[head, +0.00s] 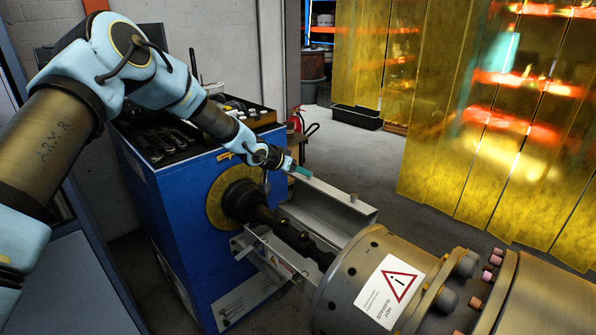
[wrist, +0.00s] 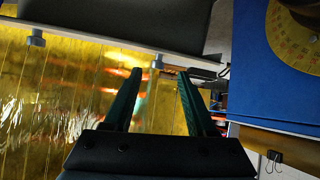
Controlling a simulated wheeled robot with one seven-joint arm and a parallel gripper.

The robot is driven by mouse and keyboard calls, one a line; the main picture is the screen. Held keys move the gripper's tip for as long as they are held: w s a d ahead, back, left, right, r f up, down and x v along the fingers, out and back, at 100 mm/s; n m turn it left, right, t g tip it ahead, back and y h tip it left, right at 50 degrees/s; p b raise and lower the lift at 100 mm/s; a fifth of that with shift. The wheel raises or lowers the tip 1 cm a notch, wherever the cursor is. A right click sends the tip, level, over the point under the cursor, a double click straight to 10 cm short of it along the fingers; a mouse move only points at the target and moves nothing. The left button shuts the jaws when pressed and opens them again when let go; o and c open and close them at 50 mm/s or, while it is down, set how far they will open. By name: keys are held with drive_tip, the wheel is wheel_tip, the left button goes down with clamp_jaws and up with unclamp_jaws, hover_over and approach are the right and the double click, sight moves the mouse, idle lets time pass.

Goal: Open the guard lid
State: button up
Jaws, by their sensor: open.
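The guard lid (head: 325,205) is a pale grey metal panel on the far side of the dark shaft (head: 290,235). It stands tilted up, and the shaft shows uncovered from above. A small knob (head: 353,197) sits on its upper edge. In the wrist view what looks like the lid (wrist: 120,22) crosses the top as a dark panel with two small round studs. My gripper (head: 304,171) is at the lid's upper left corner in the head view; I cannot tell if it touches.
A blue machine cabinet (head: 195,200) with a tool-filled top stands left of the lid. A large metal rotor drum (head: 345,285) with a hot-surface label lies at the front right. Yellow strip curtains (head: 430,110) hang behind.

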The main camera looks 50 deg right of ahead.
drive_tip(key=b+v, duration=0.2)
drive_tip(key=v, duration=0.8)
drive_tip(key=shift+a+r, duration=0.25)
drive_tip(key=shift+r, duration=0.05)
